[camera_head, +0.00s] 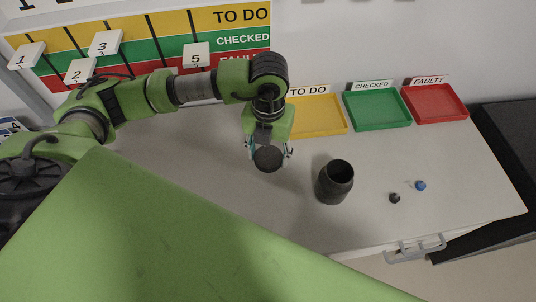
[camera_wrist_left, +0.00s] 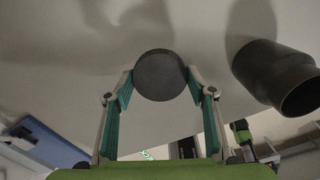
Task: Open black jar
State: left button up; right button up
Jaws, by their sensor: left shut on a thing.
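The black jar (camera_head: 335,183) stands upright on the white table, and its top is open with a dark hollow inside. It also shows at the right in the left wrist view (camera_wrist_left: 277,76). My left gripper (camera_head: 268,155) is to the left of the jar, apart from it. It is shut on a round dark lid (camera_head: 268,158), held between its two fingers. The lid shows as a dark disc between the fingertips in the left wrist view (camera_wrist_left: 160,75). My right gripper is in neither view.
A small black piece (camera_head: 394,198) and a small blue piece (camera_head: 420,185) lie right of the jar. Yellow (camera_head: 318,131), green (camera_head: 378,122) and red (camera_head: 436,117) trays stand along the back. A board with number tags (camera_head: 150,42) is behind my left arm. The table's front left is hidden by a green surface.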

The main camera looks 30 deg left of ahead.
aim_at(268, 158)
pick_arm(q)
jog(key=shift+w+a+f, duration=0.3)
jog(key=shift+w+f, duration=0.15)
jog(key=shift+f, duration=0.15)
jog(key=f, duration=0.1)
jog(key=f+p, duration=0.1)
jog(key=f, duration=0.2)
jog(key=shift+w+a+p, duration=0.2)
jog(key=shift+w+p, duration=0.15)
jog(key=shift+f, duration=0.15)
jog(key=o, duration=0.8)
jog(key=shift+f, duration=0.1)
jog(key=o, duration=0.4)
jog(key=shift+o, duration=0.2)
